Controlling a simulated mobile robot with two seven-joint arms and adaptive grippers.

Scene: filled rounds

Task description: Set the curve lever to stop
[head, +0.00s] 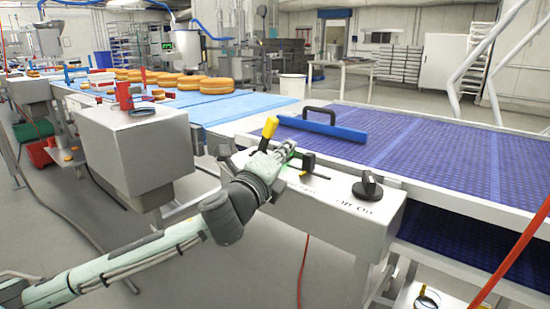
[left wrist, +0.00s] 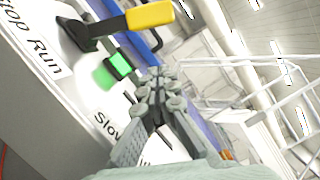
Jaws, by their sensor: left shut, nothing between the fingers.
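The lever with a yellow grip (head: 269,128) and black stem stands on the grey control panel (head: 335,197). In the left wrist view the lever's yellow grip (left wrist: 150,15) is at the top, its black base beside the printed words "Stop Run" (left wrist: 32,42). I cannot tell for certain which word it is set to. My left gripper (head: 288,150) is just right of the lever in the head view, apart from it, shut and empty. Its closed fingers show in the left wrist view (left wrist: 158,85), near a lit green button (left wrist: 118,65). My right gripper is out of view.
A black slider (head: 308,163) and a black Off/On knob (head: 367,187) sit right of my gripper. A blue bar with a black handle (head: 322,125) lies across the blue conveyor (head: 430,150) behind. Round orange cakes (head: 205,85) stand farther left.

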